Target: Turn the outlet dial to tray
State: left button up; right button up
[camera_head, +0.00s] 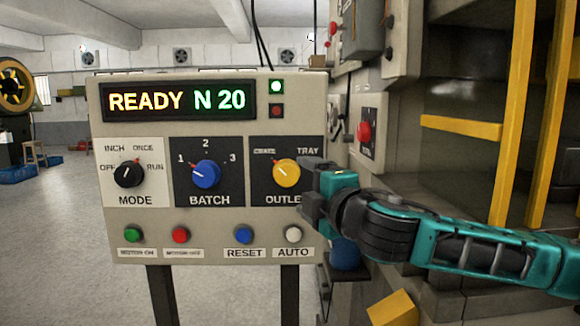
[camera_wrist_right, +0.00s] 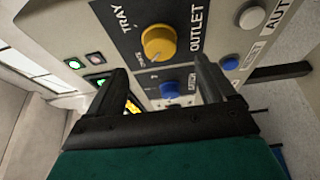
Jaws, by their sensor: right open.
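The yellow outlet dial (camera_head: 286,173) is on a black plate at the right of the control panel. Its red pointer is turned up and left, toward a small label I cannot read clearly, and away from the TRAY label (camera_head: 307,150) at upper right. My right gripper (camera_head: 309,188) is just right of the dial, covering the end of the word OUTLET. In the right wrist view the dial (camera_wrist_right: 158,42) shows ahead between the two spread fingers (camera_wrist_right: 159,66), apart from both. The right gripper is open and empty. My left gripper is not in view.
The panel (camera_head: 215,255) also carries the blue batch dial (camera_head: 206,174), the black mode dial (camera_head: 129,174), and a row of buttons below, including the white AUTO button (camera_head: 293,234). Its display (camera_head: 178,101) reads READY N 20. A machine with yellow bars (camera_head: 460,127) stands at right.

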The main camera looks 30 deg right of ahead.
aim_at(289, 176)
jog(key=w, duration=0.2)
jog(key=w+p, duration=0.1)
jog(key=w, duration=0.2)
jog(key=w+d, duration=0.1)
jog(key=w, duration=0.1)
jog(key=shift+w+d, duration=0.1)
jog(key=shift+w, duration=0.2)
jog(key=shift+c, duration=0.4)
